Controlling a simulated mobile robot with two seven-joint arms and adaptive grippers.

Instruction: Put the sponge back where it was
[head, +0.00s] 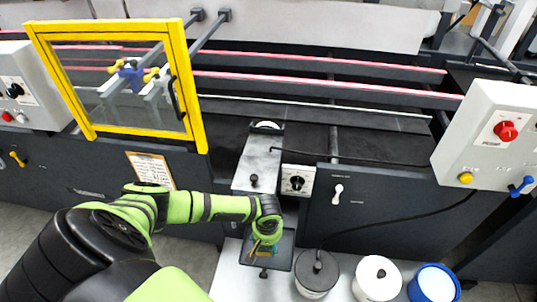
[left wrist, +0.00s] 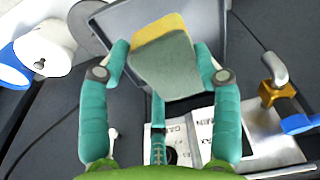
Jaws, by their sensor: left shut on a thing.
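The sponge (left wrist: 165,62) has a grey-green face and a yellow edge. In the left wrist view it sits between the two teal fingers of my left gripper (left wrist: 162,65), which is shut on it. In the head view my left gripper (head: 264,246) points down over a small dark tray (head: 284,262) at the machine's front, and hides most of the sponge. The tray also shows behind the sponge in the left wrist view (left wrist: 214,22). I cannot tell whether the sponge touches the tray. My right gripper is not in view.
A lidded grey pot (head: 317,275), a lidded white pot (head: 377,280) and a blue container (head: 433,285) stand right of the tray. A metal plate (head: 257,165) and a dial box (head: 298,180) are behind it. A yellow-framed guard (head: 187,85) stands at the left.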

